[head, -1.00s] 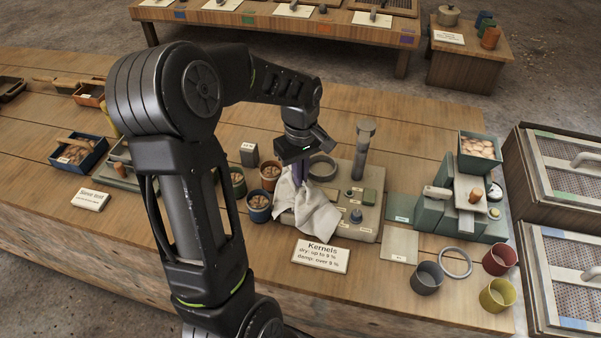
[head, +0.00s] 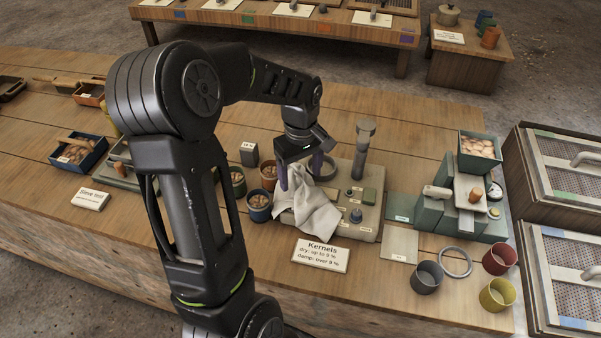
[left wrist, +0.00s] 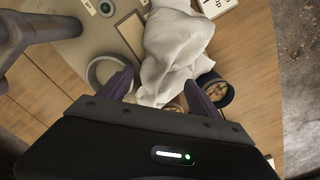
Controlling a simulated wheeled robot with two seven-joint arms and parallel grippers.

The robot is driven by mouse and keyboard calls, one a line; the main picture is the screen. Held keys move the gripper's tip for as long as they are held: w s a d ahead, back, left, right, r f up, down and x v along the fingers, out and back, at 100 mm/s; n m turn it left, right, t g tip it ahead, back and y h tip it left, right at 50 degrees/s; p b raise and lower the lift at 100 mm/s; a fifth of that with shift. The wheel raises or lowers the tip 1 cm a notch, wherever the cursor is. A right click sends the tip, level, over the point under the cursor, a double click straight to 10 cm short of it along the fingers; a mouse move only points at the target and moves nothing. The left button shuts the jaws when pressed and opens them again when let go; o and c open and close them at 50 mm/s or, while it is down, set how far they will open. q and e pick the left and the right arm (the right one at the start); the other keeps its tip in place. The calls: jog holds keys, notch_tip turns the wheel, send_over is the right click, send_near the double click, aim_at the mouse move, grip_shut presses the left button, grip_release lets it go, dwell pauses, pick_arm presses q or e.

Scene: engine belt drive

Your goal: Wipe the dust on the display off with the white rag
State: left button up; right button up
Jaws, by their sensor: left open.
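The white rag (head: 308,207) lies crumpled over the left part of a beige panel device (head: 366,232) on the table. In the left wrist view the rag (left wrist: 172,50) hangs between and beyond the fingers. My left gripper (head: 301,180) is open, its purple fingers spread on either side of the rag's upper end. The left gripper also shows in the left wrist view (left wrist: 160,88). The display and any dust on it cannot be made out; the rag covers part of the device. My right gripper is not in view.
A grey post (head: 363,150) stands on the device behind the rag. Cups of kernels (head: 259,207) stand left of it. A Kernels sign (head: 321,255) lies in front. A green-grey apparatus (head: 462,205) and several empty cups (head: 427,277) are to the right.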

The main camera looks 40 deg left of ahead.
pick_arm(q)
jog(key=shift+f, duration=0.1)
jog(key=shift+f, duration=0.25)
jog(key=shift+r, duration=0.1)
jog(key=shift+c, duration=0.5)
grip_shut()
dwell(0.6)
